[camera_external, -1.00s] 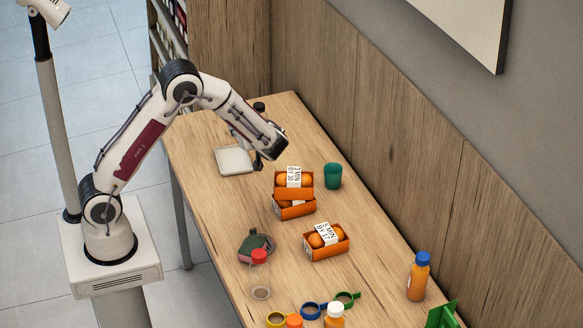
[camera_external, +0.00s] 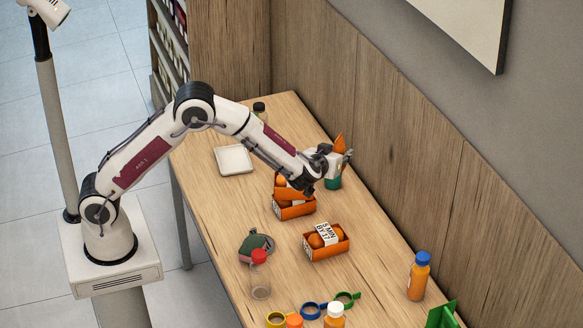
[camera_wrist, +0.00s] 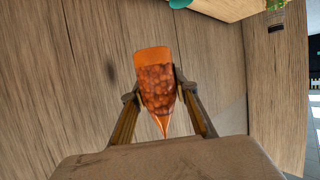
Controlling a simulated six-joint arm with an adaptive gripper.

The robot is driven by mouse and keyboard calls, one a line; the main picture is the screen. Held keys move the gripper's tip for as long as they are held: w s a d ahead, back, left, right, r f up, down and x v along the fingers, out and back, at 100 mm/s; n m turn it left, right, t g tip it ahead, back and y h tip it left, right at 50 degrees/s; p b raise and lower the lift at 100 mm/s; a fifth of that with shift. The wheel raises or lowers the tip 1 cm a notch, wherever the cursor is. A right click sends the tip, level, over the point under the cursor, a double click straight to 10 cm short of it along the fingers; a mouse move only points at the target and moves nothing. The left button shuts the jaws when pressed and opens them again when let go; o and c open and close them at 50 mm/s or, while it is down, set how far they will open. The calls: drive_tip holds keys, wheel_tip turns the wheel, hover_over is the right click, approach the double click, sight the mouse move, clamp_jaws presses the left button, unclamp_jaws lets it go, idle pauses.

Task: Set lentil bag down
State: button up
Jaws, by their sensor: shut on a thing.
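My gripper (camera_external: 341,160) is shut on the lentil bag (camera_external: 339,145), an orange pouch with a clear window of brown-orange lentils. The bag also shows in the wrist view (camera_wrist: 156,82), held between the two fingers (camera_wrist: 156,100), its pointed end towards the palm. In the external view the bag is up in the air above the teal cup (camera_external: 334,181), near the wooden back panel. Only the bag's upper part shows there, and the gripper partly hides the cup.
Stacked orange cartons (camera_external: 294,207) stand below my wrist, with another carton (camera_external: 326,242) in front. A white tray (camera_external: 234,160) lies at the far left. Bottles, coloured rings and a green stand (camera_external: 441,315) are at the near end. Table right of the cartons is clear.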

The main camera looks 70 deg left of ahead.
drive_tip(key=w+d+m+t+h, duration=0.2)
drive_tip(key=d+m+h, duration=0.25)
drive_tip(key=d, duration=1.05)
drive_tip(key=w+d+m+t+h, duration=0.2)
drive_tip(key=d+m+h, duration=0.25)
drive_tip(key=d, duration=1.05)
wheel_tip(320, 180, down, 11)
drive_tip(key=shift+a, duration=0.2)
drive_tip(key=shift+w, duration=0.1)
drive_tip(key=shift+f, duration=3.1)
drive_tip(key=shift+f, duration=1.85)
drive_tip(key=shift+f, duration=0.15)
